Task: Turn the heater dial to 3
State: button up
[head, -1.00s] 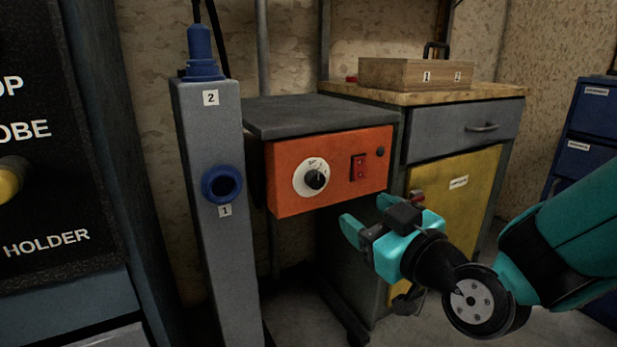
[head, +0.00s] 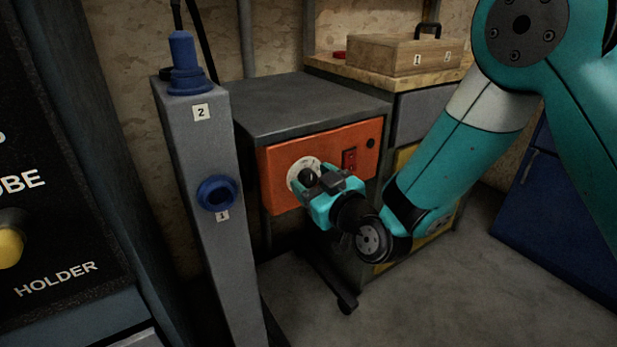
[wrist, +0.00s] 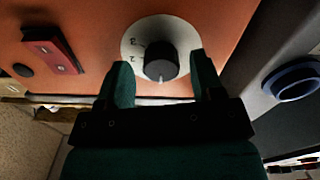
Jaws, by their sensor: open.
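The heater is a grey box with an orange front panel (head: 278,181). Its dial is a black knob (wrist: 161,62) on a white disc (wrist: 132,42) with numbers; a 3 and a 2 show in the wrist view. A white mark on the knob points toward my gripper, at the bottom of the wrist view. My gripper (wrist: 160,85) is open, with its teal fingers on either side of the knob's near part. I cannot tell whether they touch it. In the head view my gripper (head: 312,193) is in front of the dial and partly hides it.
A red switch (head: 349,159) sits right of the dial; it also shows in the wrist view (wrist: 50,50). A grey post (head: 185,150) with blue sockets stands close on the left. A wooden box (head: 400,53) rests on the cabinet behind. The floor (head: 450,290) at front right is clear.

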jog(key=shift+c, duration=0.4)
jog(key=c, duration=0.9)
jog(key=shift+o, duration=0.2)
